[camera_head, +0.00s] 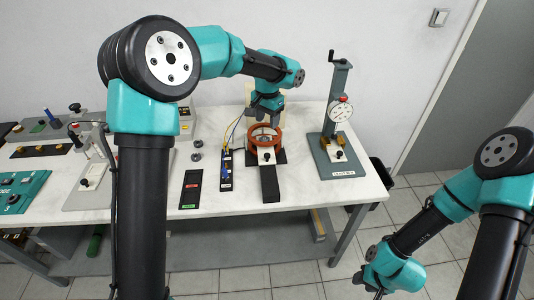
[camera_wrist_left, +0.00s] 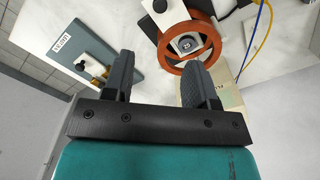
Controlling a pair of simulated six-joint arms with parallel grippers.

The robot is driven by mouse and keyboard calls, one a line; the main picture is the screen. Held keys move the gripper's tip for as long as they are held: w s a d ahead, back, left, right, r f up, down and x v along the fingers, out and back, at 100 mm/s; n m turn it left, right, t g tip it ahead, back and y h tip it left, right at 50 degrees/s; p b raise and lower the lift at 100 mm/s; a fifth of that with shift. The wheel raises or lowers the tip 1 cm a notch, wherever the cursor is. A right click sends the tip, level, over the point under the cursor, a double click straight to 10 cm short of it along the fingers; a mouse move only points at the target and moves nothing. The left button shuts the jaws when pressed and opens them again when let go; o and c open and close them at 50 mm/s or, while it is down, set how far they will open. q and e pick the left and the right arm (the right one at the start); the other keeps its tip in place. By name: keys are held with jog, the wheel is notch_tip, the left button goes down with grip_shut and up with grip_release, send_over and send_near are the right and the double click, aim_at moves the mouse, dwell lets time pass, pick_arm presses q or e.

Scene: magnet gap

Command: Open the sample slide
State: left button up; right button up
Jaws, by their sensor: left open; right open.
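The magnet device with orange-red ring coils (camera_head: 265,132) stands at the back middle of the table; a ring also shows in the left wrist view (camera_wrist_left: 190,62). A pale slide piece (camera_head: 266,155) with a small dark knob sits at its front, above a black rail (camera_head: 270,188) pointing toward me. I take this piece as the sample slide. My left gripper (camera_head: 266,114) is above and behind the coils, open and empty; its two fingers show apart in the left wrist view (camera_wrist_left: 160,75). My right gripper (camera_head: 376,287) is low at the right, off the table, open, with its tips partly cut off.
A dial gauge stand (camera_head: 338,125) stands right of the coils. A blue device (camera_head: 226,170) on a black strip and a dark panel (camera_head: 191,188) lie to the left. Cables (camera_wrist_left: 257,35) run beside the coils. The table front right of the rail is clear.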

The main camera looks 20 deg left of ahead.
aim_at(267, 155)
pick_arm(q)
notch_tip(267, 155, down, 16)
jog(key=shift+r, duration=0.1)
dwell(0.5)
grip_shut()
dwell(0.4)
